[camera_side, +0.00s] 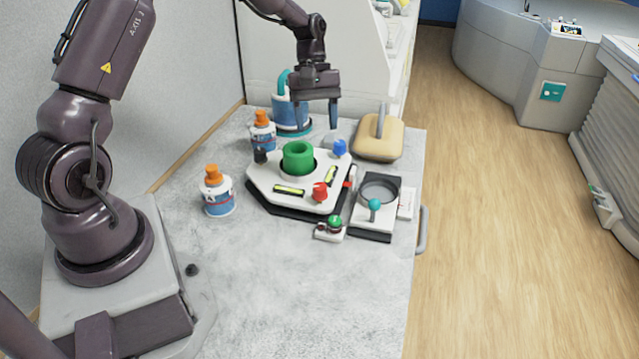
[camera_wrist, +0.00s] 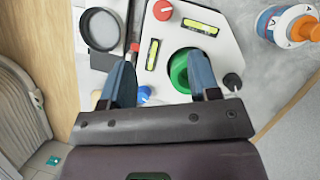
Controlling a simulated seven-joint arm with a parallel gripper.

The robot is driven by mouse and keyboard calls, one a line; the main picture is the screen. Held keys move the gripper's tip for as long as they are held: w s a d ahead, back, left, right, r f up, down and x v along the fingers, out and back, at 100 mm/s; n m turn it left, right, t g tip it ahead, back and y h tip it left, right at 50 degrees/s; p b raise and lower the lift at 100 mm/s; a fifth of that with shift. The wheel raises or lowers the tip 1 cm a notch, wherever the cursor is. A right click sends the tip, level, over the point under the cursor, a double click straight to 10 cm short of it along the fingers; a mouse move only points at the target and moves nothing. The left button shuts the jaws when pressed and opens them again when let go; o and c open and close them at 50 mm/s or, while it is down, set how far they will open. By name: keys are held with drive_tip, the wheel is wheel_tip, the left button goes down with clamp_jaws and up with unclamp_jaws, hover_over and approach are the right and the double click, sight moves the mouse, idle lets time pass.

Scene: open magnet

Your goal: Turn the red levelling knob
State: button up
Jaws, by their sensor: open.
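The red levelling knob (camera_side: 320,191) stands at the front corner of a white levelling plate (camera_side: 262,178). It also shows in the wrist view (camera_wrist: 162,10), with a pale pointer mark on top. The plate carries a green ring (camera_side: 298,157), a blue knob (camera_side: 339,148), a black knob (camera_side: 260,156) and two yellow-green spirit levels (camera_side: 289,190). My gripper (camera_side: 318,108) hangs over the back of the plate, apart from the red knob. The blue knob is partly hidden there by a finger.
Two orange-capped bottles (camera_side: 218,192) stand left of the plate. A blue-green container (camera_side: 290,117) and a tan padded block (camera_side: 378,138) are behind it. A round-lens fixture (camera_side: 379,192) and a small green-button box (camera_side: 331,229) are at the right and front. The front tabletop (camera_side: 300,290) is clear.

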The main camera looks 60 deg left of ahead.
sight(320, 185)
drive_tip(key=shift+n, duration=0.3)
drive_tip(key=x, duration=1.3)
drive_tip(key=shift+s+d, duration=0.15)
drive_tip(key=shift+s, duration=0.1)
drive_tip(key=c, duration=0.9)
